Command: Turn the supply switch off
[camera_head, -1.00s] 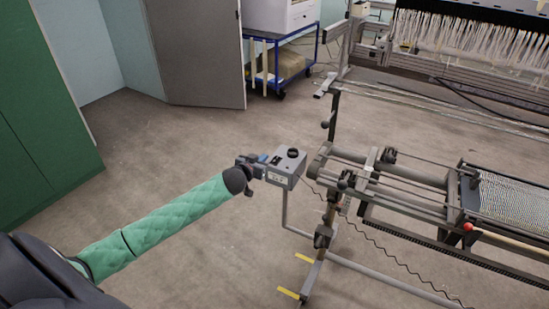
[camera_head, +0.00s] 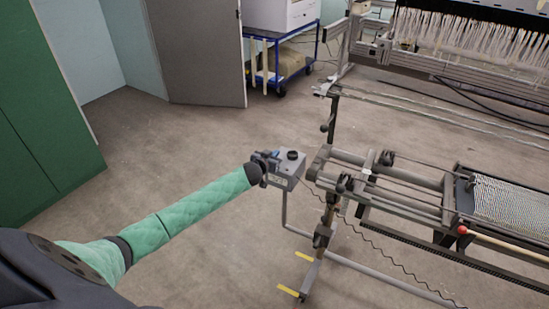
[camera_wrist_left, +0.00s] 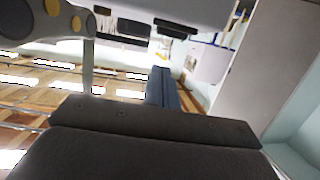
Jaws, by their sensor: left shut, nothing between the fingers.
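A small grey control box (camera_head: 288,176) stands on a bent metal post at the left end of the loom frame. A black round knob (camera_head: 293,155) sits on top of it. My left gripper (camera_head: 272,158) is at the box's left side, over its near left edge and left of the knob. The gripper hides part of the box top; I cannot make out the supply switch or whether the fingers touch it. In the left wrist view the blue-grey fingers (camera_wrist_left: 162,88) are together with nothing seen between them. My right gripper is not in view.
The loom frame (camera_head: 400,195) with rods and a red-tipped bar extends right of the box. A coiled cable (camera_head: 370,236) hangs below. A blue cart (camera_head: 280,62) and a grey door panel (camera_head: 195,55) are behind. The floor left of the box is clear.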

